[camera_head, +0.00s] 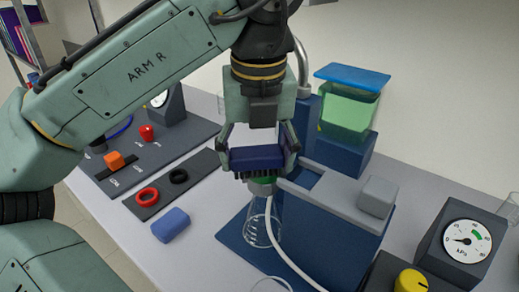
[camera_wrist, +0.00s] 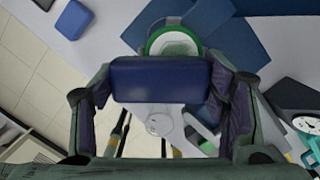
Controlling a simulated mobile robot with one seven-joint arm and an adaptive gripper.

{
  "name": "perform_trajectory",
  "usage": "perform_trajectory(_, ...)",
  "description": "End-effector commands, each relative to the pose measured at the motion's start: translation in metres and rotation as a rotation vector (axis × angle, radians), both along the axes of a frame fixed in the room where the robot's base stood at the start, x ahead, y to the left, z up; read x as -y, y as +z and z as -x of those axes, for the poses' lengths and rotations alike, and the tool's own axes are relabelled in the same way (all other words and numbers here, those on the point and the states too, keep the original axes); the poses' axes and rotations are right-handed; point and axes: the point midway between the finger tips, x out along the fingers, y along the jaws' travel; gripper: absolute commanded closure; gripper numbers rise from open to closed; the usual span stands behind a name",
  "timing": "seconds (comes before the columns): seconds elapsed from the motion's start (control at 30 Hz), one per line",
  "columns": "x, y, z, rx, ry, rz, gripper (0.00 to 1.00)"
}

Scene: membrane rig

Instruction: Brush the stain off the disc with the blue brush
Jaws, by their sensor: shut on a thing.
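My gripper (camera_head: 260,150) is shut on the blue brush (camera_head: 257,159), with one finger at each end. Its dark bristles point down. The brush also shows in the wrist view (camera_wrist: 160,79). Just below the bristles is a green-rimmed piece (camera_head: 263,187) on top of a clear glass flask (camera_head: 261,222). In the wrist view, a pale disc (camera_wrist: 172,47) lies within a green ring, partly hidden behind the brush. I cannot tell whether the bristles touch the disc. No stain can be made out on the part that shows.
A blue-grey rig (camera_head: 335,215) with a grey block (camera_head: 377,196) stands close right of the brush. A green-filled tank (camera_head: 347,108) is behind. A pressure gauge (camera_head: 467,241) is at right. A blue block (camera_head: 171,225), red ring (camera_head: 147,197) and black ring (camera_head: 178,176) lie at left.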

Motion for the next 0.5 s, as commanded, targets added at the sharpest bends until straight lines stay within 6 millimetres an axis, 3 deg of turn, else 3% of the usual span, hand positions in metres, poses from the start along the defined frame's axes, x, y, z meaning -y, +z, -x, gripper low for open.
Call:
perform_trajectory(0.17,0.001,0.004,-0.001,0.000,0.002,0.001,0.77)
perform_trajectory(0.5,0.001,0.039,-0.001,0.004,0.004,0.001,0.77)
